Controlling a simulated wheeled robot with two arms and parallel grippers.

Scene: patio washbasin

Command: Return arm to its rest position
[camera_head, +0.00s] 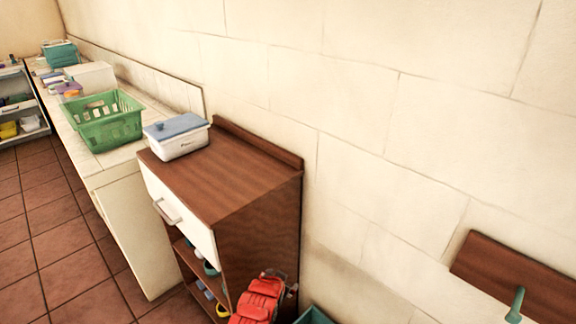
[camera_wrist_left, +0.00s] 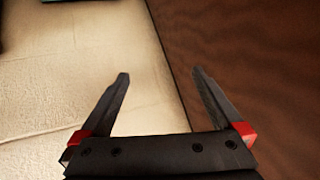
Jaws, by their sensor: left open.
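My left gripper (camera_wrist_left: 160,74) shows in the left wrist view, its two dark fingers spread apart with nothing between them. Behind it are a pale, stone-like surface on the left and a brown wooden surface (camera_wrist_left: 245,60) on the right. I cannot tell how far the fingers are from either. I cannot make out the left gripper's fingers in the head view. My right gripper is in neither view.
A brown wooden cabinet (camera_head: 235,185) with a white drawer stands against the wall. A white box with a blue lid (camera_head: 178,138) sits on its top, whose front part is bare. A green basket (camera_head: 108,125) stands on the pale counter beyond. Tiled floor (camera_head: 60,230) is open at left.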

